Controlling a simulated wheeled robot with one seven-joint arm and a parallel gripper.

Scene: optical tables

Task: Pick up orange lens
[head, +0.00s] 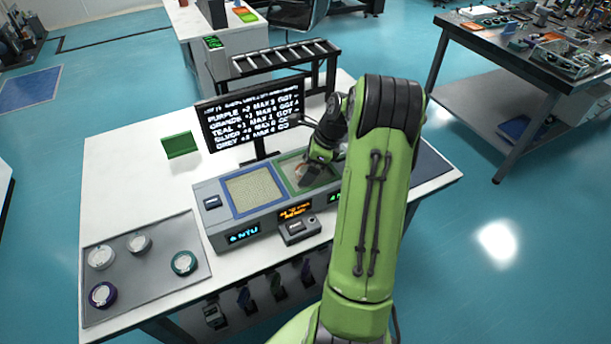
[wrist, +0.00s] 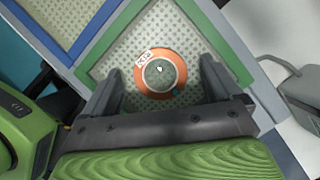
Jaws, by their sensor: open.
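The orange lens (wrist: 160,76) is a round orange ring with a grey-green centre and a small white label. In the wrist view it lies flat on the dotted pad inside the green frame (wrist: 247,72). My gripper (wrist: 158,72) is open, with one finger on each side of the lens and a visible gap at both sides. In the head view my gripper (head: 312,172) is over the green-framed pad (head: 290,160) on the grey console. There my arm and gripper mostly hide the lens.
A blue-framed pad (head: 253,192) is left of the green one. A monitor (head: 252,117) stands close behind. A grey tray (head: 146,285) at left holds several lenses, including a teal one (head: 184,263) and a purple one (head: 103,295). The white table (head: 125,180) is clear behind the tray.

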